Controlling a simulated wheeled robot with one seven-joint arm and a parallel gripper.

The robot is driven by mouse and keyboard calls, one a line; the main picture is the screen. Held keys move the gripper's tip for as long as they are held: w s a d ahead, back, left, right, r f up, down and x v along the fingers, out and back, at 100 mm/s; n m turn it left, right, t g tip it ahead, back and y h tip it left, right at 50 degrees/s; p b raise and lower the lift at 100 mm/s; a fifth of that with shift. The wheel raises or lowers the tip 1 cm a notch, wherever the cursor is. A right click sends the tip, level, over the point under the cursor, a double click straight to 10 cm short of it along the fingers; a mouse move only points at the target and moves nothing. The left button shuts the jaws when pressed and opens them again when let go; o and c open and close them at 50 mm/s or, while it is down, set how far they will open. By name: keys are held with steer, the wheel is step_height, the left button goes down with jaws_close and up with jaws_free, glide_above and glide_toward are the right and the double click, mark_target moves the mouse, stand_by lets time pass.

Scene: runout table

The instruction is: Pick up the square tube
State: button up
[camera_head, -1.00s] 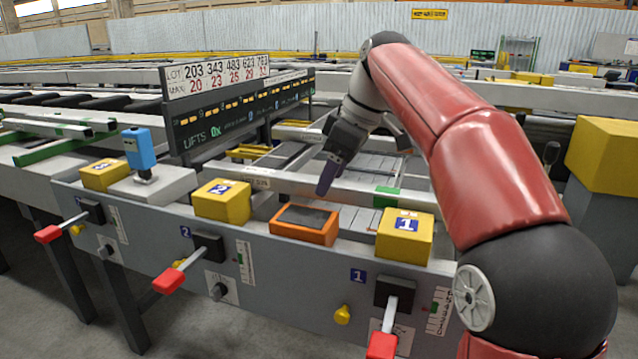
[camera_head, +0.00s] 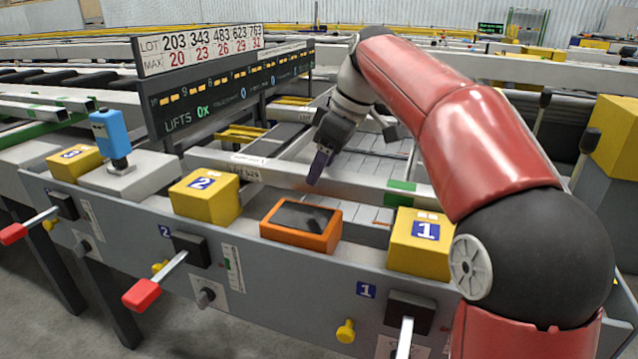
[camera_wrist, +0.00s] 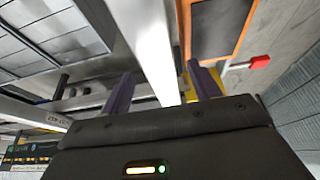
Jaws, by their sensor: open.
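The square tube (camera_head: 350,192) is a long, pale grey bar lying across the table behind the yellow and orange boxes. It has a green mark (camera_head: 401,192) near its right part and a small white label to the left. My gripper (camera_head: 318,168) points down at the tube, its purple finger overlapping the tube's far side in the head view. In the wrist view the open fingers (camera_wrist: 162,88) appear either side of the pale tube (camera_wrist: 148,40), which runs between them in the picture. I cannot tell whether the fingertips reach down past its top.
An orange box (camera_head: 301,226) with a dark screen stands in front, between yellow boxes marked 2 (camera_head: 205,196) and 1 (camera_head: 420,243). A LOT/MAX sign (camera_head: 200,50) rises at left. Red-handled levers (camera_head: 142,294) stick out from the front panel.

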steer(key=x, duration=0.2)
steer(key=shift+a+f, duration=0.1)
steer(key=shift+f, duration=0.2)
steer(key=shift+r, duration=0.1)
jaws_close()
